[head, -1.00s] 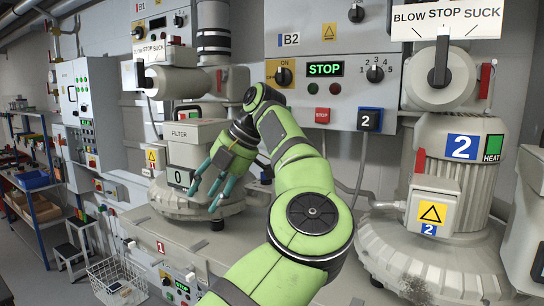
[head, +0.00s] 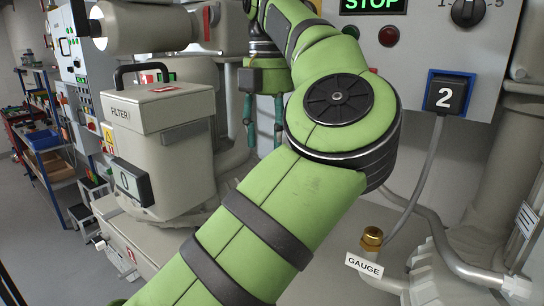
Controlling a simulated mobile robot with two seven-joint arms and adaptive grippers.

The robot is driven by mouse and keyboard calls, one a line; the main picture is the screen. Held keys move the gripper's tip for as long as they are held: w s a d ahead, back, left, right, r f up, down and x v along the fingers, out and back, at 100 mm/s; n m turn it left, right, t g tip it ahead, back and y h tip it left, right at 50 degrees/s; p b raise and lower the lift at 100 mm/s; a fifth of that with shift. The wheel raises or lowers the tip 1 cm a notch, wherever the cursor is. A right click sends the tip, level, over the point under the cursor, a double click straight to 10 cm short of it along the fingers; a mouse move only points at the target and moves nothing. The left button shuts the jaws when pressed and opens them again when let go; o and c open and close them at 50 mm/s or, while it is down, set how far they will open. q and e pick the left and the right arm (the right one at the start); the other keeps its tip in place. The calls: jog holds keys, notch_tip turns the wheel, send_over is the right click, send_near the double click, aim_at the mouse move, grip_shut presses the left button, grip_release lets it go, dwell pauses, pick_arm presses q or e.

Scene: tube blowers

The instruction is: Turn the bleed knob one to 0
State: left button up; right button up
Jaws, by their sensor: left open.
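No part in the head view carries a readable bleed knob label, so I cannot tell which one is bleed knob one. A grey filter box (head: 160,130) with a black top handle stands left of centre. A dark plate marked 0 (head: 130,181) sits on its front. A small pale fitting (head: 98,243) sticks out at the lower left. My left gripper (head: 263,118) is open and empty, its teal fingers pointing down, to the right of the filter box. My right gripper is out of view.
A brass-topped fitting labelled GAUGE (head: 372,238) stands at the lower right. A dark plate marked 2 (head: 445,95) and a black selector knob (head: 468,11) are on the grey panel above. Blue shelving (head: 45,140) stands at the far left, with floor in front.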

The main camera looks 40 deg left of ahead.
pick_arm(q)
jog(key=shift+s+d+f, duration=0.2)
jog(key=shift+f, duration=0.5)
jog(key=shift+w+a+f+p, duration=0.15)
jog(key=shift+f+p, duration=0.15)
jog(key=shift+f, duration=0.3)
jog(key=shift+w+d+f+p, duration=0.1)
jog(key=shift+f+p, duration=0.15)
jog(key=shift+f, duration=0.35)
jog(key=shift+w+a+f, duration=0.15)
jog(key=shift+f, duration=0.3)
jog(key=shift+w+a+f, duration=0.1)
jog(key=shift+a+f, duration=0.05)
jog(key=shift+f, duration=0.25)
jog(key=shift+s+d, duration=0.1)
jog(key=shift+s, duration=0.05)
grip_shut()
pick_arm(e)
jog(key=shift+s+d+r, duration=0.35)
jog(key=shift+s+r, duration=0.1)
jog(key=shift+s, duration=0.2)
